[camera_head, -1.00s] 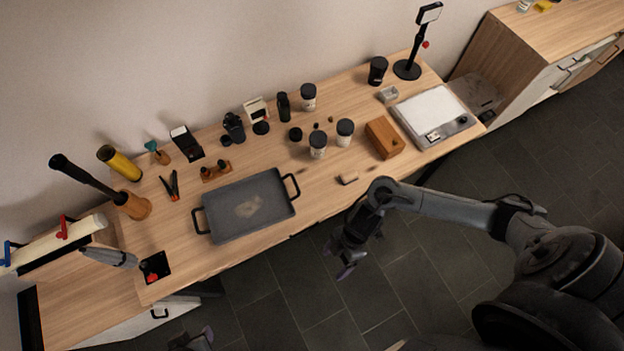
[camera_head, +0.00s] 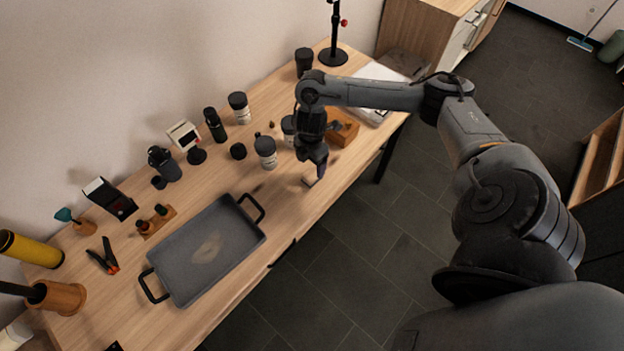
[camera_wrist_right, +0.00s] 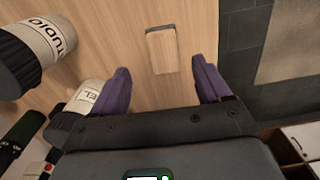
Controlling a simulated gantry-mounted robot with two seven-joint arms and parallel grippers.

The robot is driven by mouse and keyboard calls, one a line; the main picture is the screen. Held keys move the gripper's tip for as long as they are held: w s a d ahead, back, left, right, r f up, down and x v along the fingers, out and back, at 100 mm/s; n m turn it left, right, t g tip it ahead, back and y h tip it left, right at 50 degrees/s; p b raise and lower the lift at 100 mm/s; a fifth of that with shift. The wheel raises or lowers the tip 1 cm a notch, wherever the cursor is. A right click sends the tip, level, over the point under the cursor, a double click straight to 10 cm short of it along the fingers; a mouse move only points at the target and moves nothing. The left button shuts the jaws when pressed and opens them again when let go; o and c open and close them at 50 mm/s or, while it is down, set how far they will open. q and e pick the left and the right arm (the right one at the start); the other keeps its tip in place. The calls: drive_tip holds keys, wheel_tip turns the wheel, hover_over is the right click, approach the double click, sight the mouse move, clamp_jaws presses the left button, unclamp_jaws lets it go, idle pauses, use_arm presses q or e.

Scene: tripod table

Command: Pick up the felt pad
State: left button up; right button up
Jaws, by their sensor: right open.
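A small tan block with a dark edge, which looks like the felt pad (camera_head: 308,182), lies on the wooden table near its front edge. In the right wrist view the pad (camera_wrist_right: 161,50) lies flat on the wood, ahead of the purple fingertips and roughly centred between them. My right gripper (camera_head: 317,168) points down just above the pad and partly covers it in the head view. In the wrist view this gripper (camera_wrist_right: 163,80) is open and empty, its fingers apart on either side. My left gripper is not in view.
A grey tray (camera_head: 186,288) with two black handles lies to the left. Lidded jars (camera_head: 265,152) stand behind the gripper, and one jar (camera_wrist_right: 88,97) is close to the left finger in the wrist view. A wooden box (camera_head: 343,131) stands to the right. The table's front edge is close.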

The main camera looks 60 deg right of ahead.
sight(312, 173)
drive_tip(key=shift+f+b, duration=0.35)
drive_tip(key=shift+f, duration=0.65)
drive_tip(key=shift+s+a+f+b, duration=0.15)
drive_tip(key=shift+f+b, duration=0.1)
drive_tip(key=shift+f, duration=0.85)
drive_tip(key=shift+s+f+b, duration=0.1)
drive_tip(key=shift+f+b, duration=0.15)
drive_tip(key=shift+f, duration=0.85)
drive_tip(key=shift+c, duration=0.4)
drive_tip(key=c, duration=1.1)
drive_tip(key=shift+o, duration=0.2)
drive_tip(key=shift+r, duration=0.1)
